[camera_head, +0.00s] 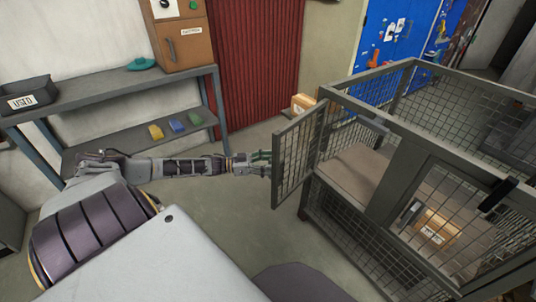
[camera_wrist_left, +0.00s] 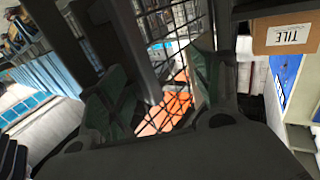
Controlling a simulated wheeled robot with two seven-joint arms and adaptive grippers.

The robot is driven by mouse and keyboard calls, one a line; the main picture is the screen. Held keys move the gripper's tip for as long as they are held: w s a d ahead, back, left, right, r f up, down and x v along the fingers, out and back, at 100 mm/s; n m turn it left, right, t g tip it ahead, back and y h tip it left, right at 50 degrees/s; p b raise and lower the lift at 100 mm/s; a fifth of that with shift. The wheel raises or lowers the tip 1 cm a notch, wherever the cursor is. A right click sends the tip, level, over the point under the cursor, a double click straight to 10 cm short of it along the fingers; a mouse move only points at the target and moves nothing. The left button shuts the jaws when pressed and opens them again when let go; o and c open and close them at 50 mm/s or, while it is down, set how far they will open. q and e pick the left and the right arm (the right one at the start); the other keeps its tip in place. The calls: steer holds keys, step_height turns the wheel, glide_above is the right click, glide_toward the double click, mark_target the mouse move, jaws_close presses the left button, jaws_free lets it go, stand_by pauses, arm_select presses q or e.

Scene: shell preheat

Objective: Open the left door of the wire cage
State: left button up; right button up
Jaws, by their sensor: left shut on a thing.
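The wire cage (camera_head: 408,139) stands at the right in the head view. Its left door (camera_head: 297,155) is a narrow mesh panel in a grey frame, swung out from the cage front. My left arm reaches in from the left, and my left gripper (camera_head: 265,163) is at the door's free edge, shut on the door. In the left wrist view the dark fingers (camera_wrist_left: 160,95) stand on either side of a dark bar and mesh. The exact contact is hard to see. The right door (camera_head: 440,215) appears shut, with a dark handle. My right gripper is not in view.
A labelled box (camera_head: 436,228) sits inside the cage on a brown surface. A grey shelf (camera_head: 110,95) with a bin marked USED (camera_head: 28,95) and coloured blocks stands at the left. Bare floor (camera_head: 245,215) lies between the shelf and the cage.

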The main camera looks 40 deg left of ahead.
arm_select(q)
steer(key=shift+w+a+r, duration=0.2)
steer(key=shift+a+r, duration=0.05)
steer(key=shift+r, duration=0.1)
steer(key=shift+c, duration=0.4)
steer(key=shift+s+a, duration=0.2)
steer(key=shift+s, duration=0.05)
steer(key=shift+c, duration=0.8)
steer(key=v, duration=1.1)
steer(key=shift+s+f, duration=0.3)
steer(key=shift+f, duration=0.05)
steer(key=shift+s, duration=0.1)
